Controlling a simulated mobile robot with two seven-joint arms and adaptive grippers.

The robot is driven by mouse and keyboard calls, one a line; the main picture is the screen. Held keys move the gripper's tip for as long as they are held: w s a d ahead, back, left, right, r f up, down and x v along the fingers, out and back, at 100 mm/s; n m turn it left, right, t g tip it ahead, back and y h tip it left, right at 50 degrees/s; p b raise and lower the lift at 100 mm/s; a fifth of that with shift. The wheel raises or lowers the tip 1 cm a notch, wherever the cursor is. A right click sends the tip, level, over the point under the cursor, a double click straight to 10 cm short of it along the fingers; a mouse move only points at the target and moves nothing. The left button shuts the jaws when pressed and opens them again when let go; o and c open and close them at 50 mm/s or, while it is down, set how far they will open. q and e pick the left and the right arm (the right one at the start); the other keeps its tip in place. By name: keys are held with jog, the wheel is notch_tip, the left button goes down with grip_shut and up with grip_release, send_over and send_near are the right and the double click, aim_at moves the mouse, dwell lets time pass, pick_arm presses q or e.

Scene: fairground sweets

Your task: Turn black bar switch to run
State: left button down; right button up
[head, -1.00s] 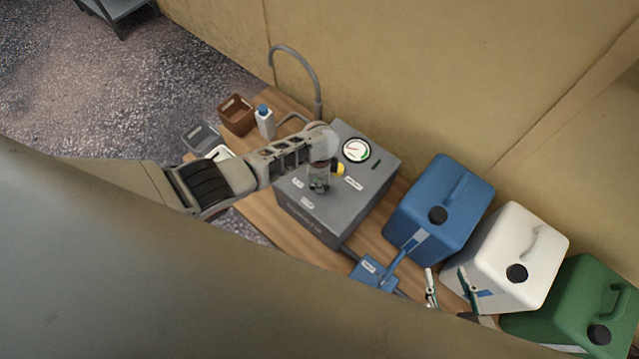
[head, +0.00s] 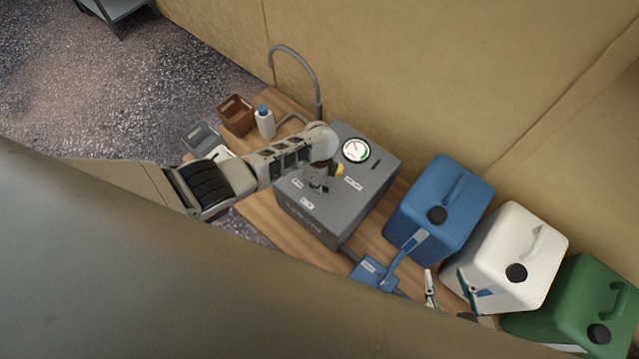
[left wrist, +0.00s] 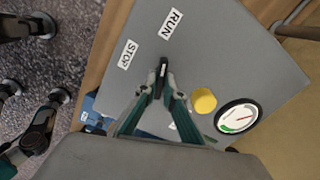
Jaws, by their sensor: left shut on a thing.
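The grey machine box (head: 368,192) has a black bar switch on its top. My left gripper (head: 318,188) is over the box top, fingers down. In the left wrist view its fingertips (left wrist: 163,76) are shut on the black bar switch (left wrist: 164,66), and only the bar's end shows between them. The bar's end points up in that view, towards the RUN label (left wrist: 172,24). The STOP label (left wrist: 128,54) is to the left of that line. My right gripper (head: 446,280) is low in the head view, its fingers apart, near the white canister.
A yellow button (left wrist: 204,100) and a round dial (left wrist: 238,117) are beside the switch. Blue (head: 440,205), white (head: 515,250) and green (head: 575,300) canisters stand at the right. A white bottle (head: 265,122) and brown bin (head: 237,115) stand behind my left arm.

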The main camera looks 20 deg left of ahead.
pick_arm(q)
jog(key=shift+s+f, duration=0.15)
jog(key=c, duration=2.2)
grip_release()
jog(key=shift+o, duration=0.2)
jog(key=shift+r, duration=0.2)
jog(key=shift+r, duration=0.6)
notch_tip(320, 180, up, 10)
jog(key=shift+r, duration=0.25)
